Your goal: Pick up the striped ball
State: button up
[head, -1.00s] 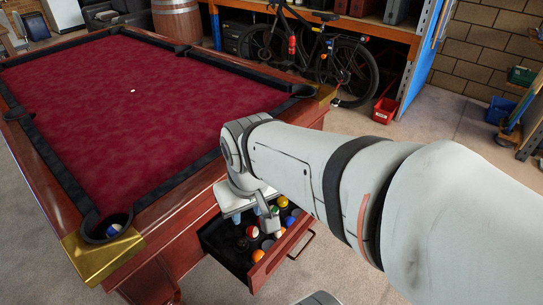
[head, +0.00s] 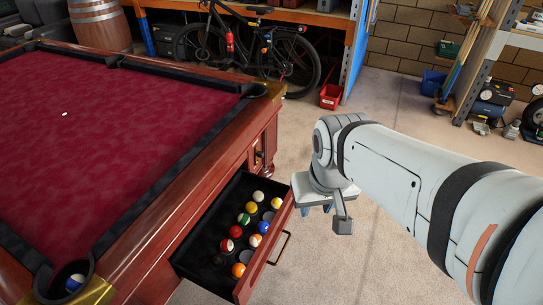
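A white ball with a blue stripe (head: 74,283) sits in the near corner pocket of the pool table, partly hidden by the pocket rim. The open drawer (head: 205,262) in the table's side holds several balls, some of them partly white, such as a red and white ball (head: 227,245) and an orange and white ball (head: 256,240). My gripper (head: 316,209) points down to the right of the drawer, over the floor.
The pool table (head: 110,120) fills the left, with a small white dot on its red cloth. The drawer's front and handle (head: 283,248) jut out over the floor. A bicycle (head: 260,45), a red bin (head: 330,97) and shelving stand behind.

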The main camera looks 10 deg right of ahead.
aim_at(74, 283)
jog(key=u, duration=1.95)
jog(key=k, duration=0.65)
jog(key=z, duration=0.15)
jog(key=i, duration=1.35)
jog(key=u, duration=0.05)
